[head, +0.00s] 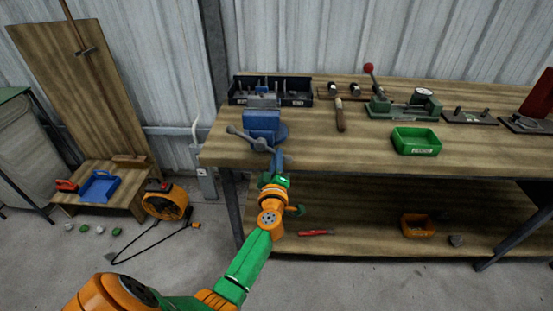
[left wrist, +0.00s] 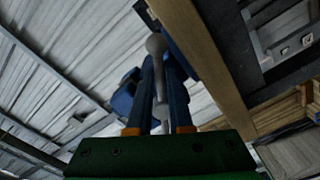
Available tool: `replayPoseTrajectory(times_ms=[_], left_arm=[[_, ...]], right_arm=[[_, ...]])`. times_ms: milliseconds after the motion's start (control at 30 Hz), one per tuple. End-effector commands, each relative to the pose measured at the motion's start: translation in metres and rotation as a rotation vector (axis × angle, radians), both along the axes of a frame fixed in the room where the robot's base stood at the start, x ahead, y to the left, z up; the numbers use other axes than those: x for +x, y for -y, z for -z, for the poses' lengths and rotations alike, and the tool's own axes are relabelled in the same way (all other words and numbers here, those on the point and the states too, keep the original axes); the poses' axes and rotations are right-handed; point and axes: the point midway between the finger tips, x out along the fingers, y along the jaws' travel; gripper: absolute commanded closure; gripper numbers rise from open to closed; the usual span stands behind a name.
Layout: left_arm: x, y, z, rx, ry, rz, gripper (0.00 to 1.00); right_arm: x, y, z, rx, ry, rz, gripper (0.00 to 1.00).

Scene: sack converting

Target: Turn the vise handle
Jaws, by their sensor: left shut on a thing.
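The blue vise (head: 264,122) is mounted at the left front edge of the workbench. Its grey handle (head: 244,136) slants across the front of the vise, with a rounded knob at the upper left. My left gripper (head: 278,160) reaches up from below the bench edge to the handle's lower right end. In the left wrist view the grey handle (left wrist: 157,72) lies between the two blue fingers of my left gripper (left wrist: 165,85), which is shut on it. The fingers hide part of the handle. My right gripper is not in view.
The wooden workbench (head: 330,154) has its front edge close by my left gripper. A black tool tray (head: 296,99) stands behind the vise. A green bin (head: 416,141) and a press (head: 403,107) stand to the right. A lower shelf (head: 355,215) lies beneath.

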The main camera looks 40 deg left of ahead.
Motion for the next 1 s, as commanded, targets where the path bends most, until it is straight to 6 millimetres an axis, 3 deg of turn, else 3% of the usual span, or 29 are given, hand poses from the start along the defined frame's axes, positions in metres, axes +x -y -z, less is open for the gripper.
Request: replayPoseTrajectory(times_ms=[567,1000], left_arm=[[-0.001,-0.001,0.001,0.033,-0.021,0.002,1.0],[-0.007,-0.011,0.012,0.318,-0.199,0.003,1.0]], right_arm=[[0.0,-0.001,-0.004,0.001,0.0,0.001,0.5],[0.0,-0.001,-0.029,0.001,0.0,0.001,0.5]])
